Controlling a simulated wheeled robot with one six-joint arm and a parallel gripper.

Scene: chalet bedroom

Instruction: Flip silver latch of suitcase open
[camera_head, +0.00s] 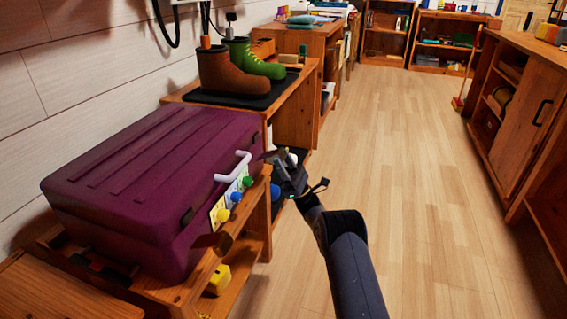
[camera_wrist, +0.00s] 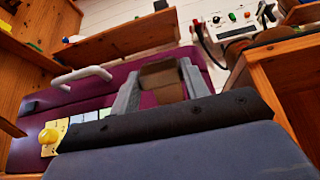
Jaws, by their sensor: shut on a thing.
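The purple suitcase (camera_head: 150,185) lies closed on a wooden bench, its pale handle (camera_head: 233,167) on the front side. The handle also shows in the wrist view (camera_wrist: 82,76). A brown latch-like piece (camera_head: 212,243) sticks out at the near end of the front. My gripper (camera_head: 272,158) is at the far end of the front, beyond the handle. In the wrist view its two grey fingers (camera_wrist: 160,88) are on either side of a similar brown piece (camera_wrist: 162,76), which looks like the other latch. No silver latch is clearly visible; the contact is hard to see in the head view.
Cards with yellow, blue and green knobs (camera_head: 234,197) are close beside the handle. Brown and green boots (camera_head: 235,72) stand on a black mat beyond the suitcase. A wooden cabinet (camera_head: 520,110) stands on the right. The floor (camera_head: 400,170) between is clear.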

